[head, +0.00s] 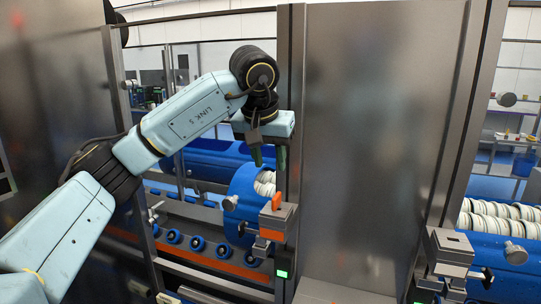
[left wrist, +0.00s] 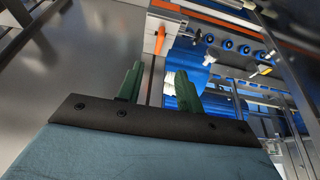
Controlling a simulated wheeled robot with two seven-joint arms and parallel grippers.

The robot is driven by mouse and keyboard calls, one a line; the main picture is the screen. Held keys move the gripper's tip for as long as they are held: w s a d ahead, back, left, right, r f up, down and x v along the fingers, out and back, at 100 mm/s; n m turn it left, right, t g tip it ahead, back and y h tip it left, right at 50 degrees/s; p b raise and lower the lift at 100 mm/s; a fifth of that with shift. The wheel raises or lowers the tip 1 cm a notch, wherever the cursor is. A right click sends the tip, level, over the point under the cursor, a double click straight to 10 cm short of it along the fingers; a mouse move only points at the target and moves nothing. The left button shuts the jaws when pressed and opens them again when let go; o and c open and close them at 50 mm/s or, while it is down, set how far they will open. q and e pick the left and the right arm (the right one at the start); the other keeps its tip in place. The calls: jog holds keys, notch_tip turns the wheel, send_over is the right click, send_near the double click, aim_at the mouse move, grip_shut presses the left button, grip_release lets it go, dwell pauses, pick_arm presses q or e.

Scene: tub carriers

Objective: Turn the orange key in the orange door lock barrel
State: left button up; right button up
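The orange key (head: 276,201) stands upright at the top of a grey metal lock block on the door post. It also shows in the left wrist view (left wrist: 160,40), beyond the fingertips and roughly in line with the gap between them. The lock block (head: 287,213) has an orange face below the key; the barrel itself is hard to make out. My left gripper (head: 268,162), with green fingers, hangs just above the key, apart from it. In the left wrist view its fingers (left wrist: 160,71) are spread with nothing held between them. My right gripper is not in view.
A steel door panel (head: 375,140) fills the middle, with a post (head: 291,60) beside the lock. A blue tub (head: 245,190) with white rings is behind the post. A second metal block (head: 452,243) is on the right post. Blue rollers (head: 197,243) run below.

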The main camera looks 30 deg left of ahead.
aim_at(277, 195)
pick_arm(q)
jog(key=p+x, duration=0.1)
jog(key=x, duration=1.1)
jog(key=shift+d+f, duration=0.1)
jog(key=shift+f, duration=0.15)
grip_shut()
jog(key=n+y+p, duration=0.1)
jog(key=n, duration=0.2)
jog(key=shift+w+r+g, duration=0.1)
jog(key=shift+r+g, duration=0.05)
jog(key=shift+g, duration=0.15)
jog(key=shift+n+y+p, duration=0.3)
jog(key=shift+n+p, duration=0.05)
jog(key=shift+n, duration=0.35)
